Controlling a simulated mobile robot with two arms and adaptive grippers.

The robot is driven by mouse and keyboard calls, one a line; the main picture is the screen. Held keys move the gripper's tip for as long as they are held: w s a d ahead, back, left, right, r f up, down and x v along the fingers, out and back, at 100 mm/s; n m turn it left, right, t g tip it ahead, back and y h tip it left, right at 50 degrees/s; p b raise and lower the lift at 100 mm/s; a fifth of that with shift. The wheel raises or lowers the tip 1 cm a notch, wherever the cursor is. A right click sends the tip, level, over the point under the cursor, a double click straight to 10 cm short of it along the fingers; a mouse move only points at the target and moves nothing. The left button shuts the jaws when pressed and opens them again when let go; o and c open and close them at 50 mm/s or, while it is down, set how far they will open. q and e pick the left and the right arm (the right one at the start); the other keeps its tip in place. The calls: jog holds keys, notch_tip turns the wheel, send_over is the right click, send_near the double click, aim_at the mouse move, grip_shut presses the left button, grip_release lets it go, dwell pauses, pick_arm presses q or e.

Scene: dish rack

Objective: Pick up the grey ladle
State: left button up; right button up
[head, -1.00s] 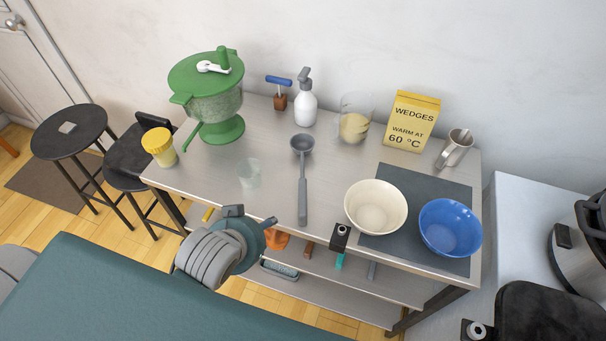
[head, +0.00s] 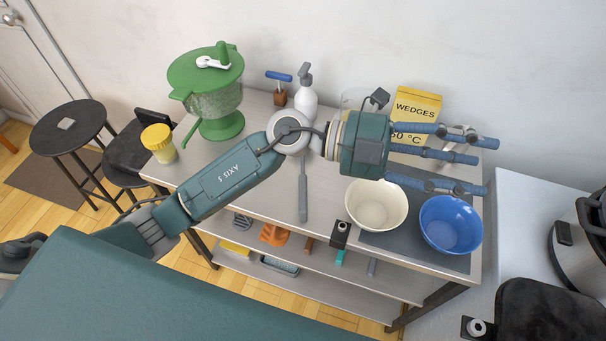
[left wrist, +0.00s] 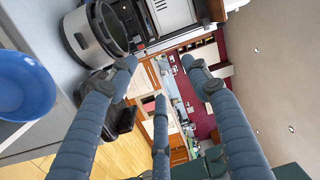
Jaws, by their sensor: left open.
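The grey ladle (head: 303,199) lies on the metal table in the head view. Its handle shows below my left arm, and its bowl end is hidden behind the arm. My left gripper (head: 485,164) is open and empty, with its fingers spread and pointing right. It is above the right part of the table, over the blue bowl area and in front of the yellow box. In the left wrist view the open fingers (left wrist: 160,95) have nothing between them. My right gripper is not in view.
A cream bowl (head: 376,206) and a blue bowl (head: 451,224) stand at the table's right. A yellow-lidded cup (head: 159,144) is at the left.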

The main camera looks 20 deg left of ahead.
pick_arm(q)
notch_tip(320, 180, down, 7)
jog(key=a+m+g+y, duration=0.1)
jog(key=m+g+y, duration=0.1)
jog(key=y, duration=0.2)
jog(key=n+t+y, duration=0.1)
jog(key=n+y, duration=0.2)
jog(key=y, duration=1.1)
send_over(300, 180)
jog(key=f, duration=1.1)
jog(key=shift+s+d+f, duration=0.3)
jog(key=shift+s+d, duration=0.05)
jog(key=shift+s, duration=0.05)
jog(key=shift+y, duration=0.3)
jog(key=f, duration=0.2)
jog(key=f+p, duration=0.1)
jog(key=f, duration=0.1)
jog(key=a+f+p, duration=0.1)
jog(key=f, duration=0.1)
jog(key=shift+w, duration=0.15)
jog(key=f, duration=0.1)
jog(key=f+p, duration=0.2)
jog(key=shift+w+d+f, duration=0.2)
jog(key=shift+w+f, duration=0.05)
jog(key=shift+f, duration=0.55)
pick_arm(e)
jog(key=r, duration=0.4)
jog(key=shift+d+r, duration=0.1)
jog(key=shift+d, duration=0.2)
